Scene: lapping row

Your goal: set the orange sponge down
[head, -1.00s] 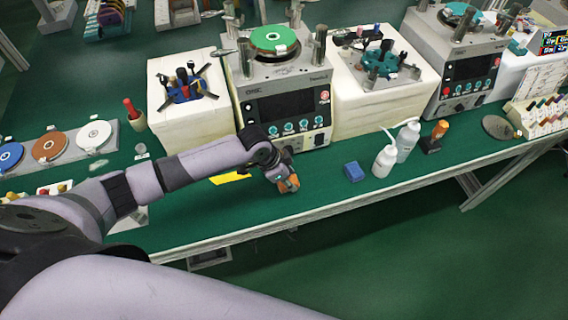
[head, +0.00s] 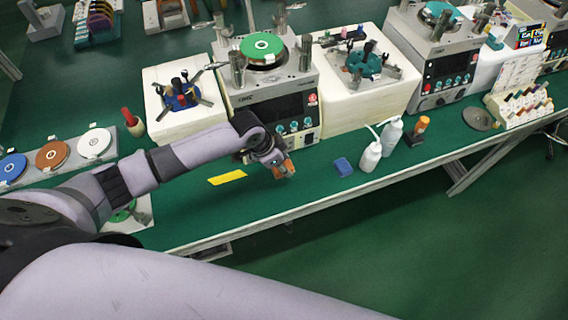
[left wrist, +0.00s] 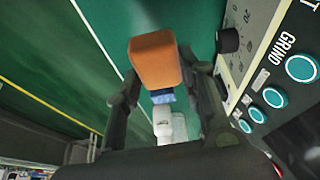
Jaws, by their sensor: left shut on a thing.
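The orange sponge (left wrist: 155,58) is held between the two fingers of my left gripper (left wrist: 160,85) in the left wrist view. In the head view the left gripper (head: 282,169) is near the front of the green bench, in front of a lapping machine, with a bit of the orange sponge (head: 288,166) showing at its tips. I cannot tell for sure whether the sponge touches the bench top. My right gripper is not in view.
The lapping machine (head: 270,95) is close behind. The bench's front edge (head: 320,196) is near.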

